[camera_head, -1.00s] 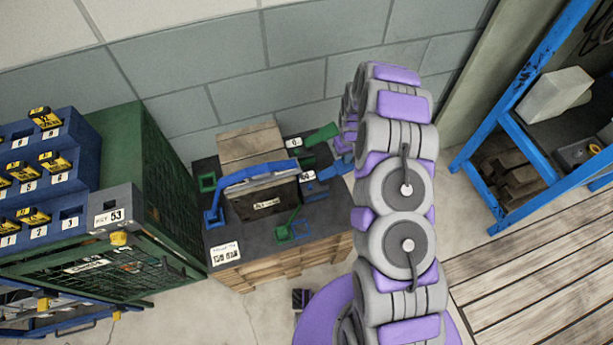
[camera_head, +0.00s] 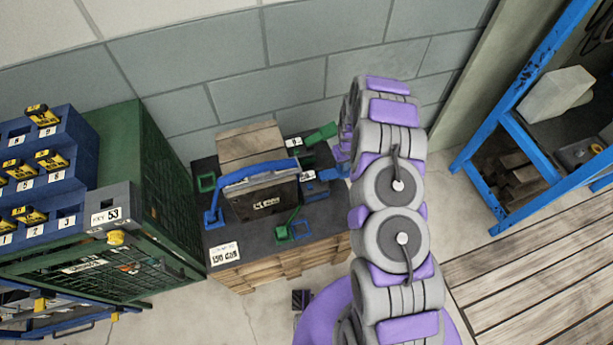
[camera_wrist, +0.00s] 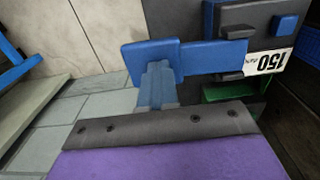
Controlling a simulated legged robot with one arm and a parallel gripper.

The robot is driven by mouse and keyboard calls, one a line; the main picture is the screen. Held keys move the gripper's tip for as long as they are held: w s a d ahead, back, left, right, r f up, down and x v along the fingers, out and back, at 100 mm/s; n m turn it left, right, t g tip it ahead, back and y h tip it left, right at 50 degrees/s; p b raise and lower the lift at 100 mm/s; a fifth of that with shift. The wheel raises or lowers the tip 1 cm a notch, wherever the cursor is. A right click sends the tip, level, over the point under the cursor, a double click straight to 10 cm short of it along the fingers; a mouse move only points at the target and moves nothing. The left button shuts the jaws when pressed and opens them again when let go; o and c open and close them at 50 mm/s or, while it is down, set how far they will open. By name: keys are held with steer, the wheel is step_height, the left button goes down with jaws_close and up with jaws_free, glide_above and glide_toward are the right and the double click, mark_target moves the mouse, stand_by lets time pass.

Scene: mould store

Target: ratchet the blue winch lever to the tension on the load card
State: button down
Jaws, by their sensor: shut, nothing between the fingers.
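The blue winch (camera_head: 312,188) sits at the right of the dark bench top, with its blue lever (camera_head: 335,171) reaching right toward my arm. In the wrist view the lever (camera_wrist: 212,57) ends in a flat blue paddle (camera_wrist: 149,60). My gripper (camera_wrist: 157,72) is shut and empty, its fingertips up against or just under the paddle; I cannot tell whether they touch. A white tag on the winch (camera_wrist: 269,62) reads 150, upside down. The load card (camera_head: 225,252) on the bench's front corner seems to read 150 daN. My arm hides the gripper in the head view.
A blue strap (camera_head: 255,169) arches over a dark box (camera_head: 262,205) on the bench. Green winch parts (camera_head: 320,133) stand behind, and a small green lever (camera_head: 284,231) in front. A green cage (camera_head: 155,180) stands left, a blue rack (camera_head: 520,145) right.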

steer(key=shift+d+r+p, duration=0.1)
steer(key=shift+r+p, duration=1.05)
steer(key=shift+r, duration=1.75)
steer(key=shift+r+p, duration=0.75)
steer(key=shift+r, duration=1.75)
